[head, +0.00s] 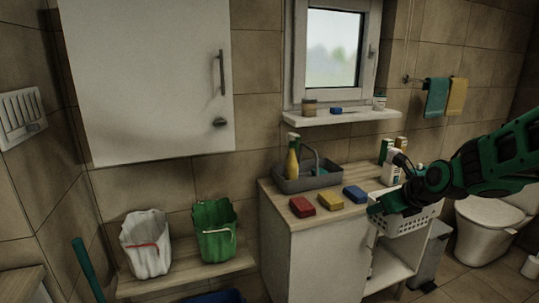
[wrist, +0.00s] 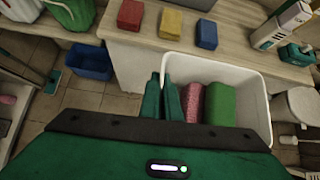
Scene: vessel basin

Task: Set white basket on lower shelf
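The white basket (head: 408,221) is perforated and hangs in front of the counter's right part, just above the open lower shelf (head: 388,272). In the wrist view the white basket (wrist: 262,100) is seen from above, holding a pink item (wrist: 194,103) and a green block (wrist: 221,104). My gripper (wrist: 161,98) has its two green fingers close together, one on each side of the basket's left wall, pinching the rim. In the head view my gripper (head: 378,208) is at the basket's upper left edge. My arm partly covers the basket's top.
On the counter (head: 281,193) lie a red sponge (head: 302,206), a yellow one (head: 330,200) and a blue one (head: 355,194), near a grey caddy (head: 290,184). Bottles (head: 391,166) stand behind the basket. A grey bin (head: 430,262) and a toilet (head: 488,230) are to the right.

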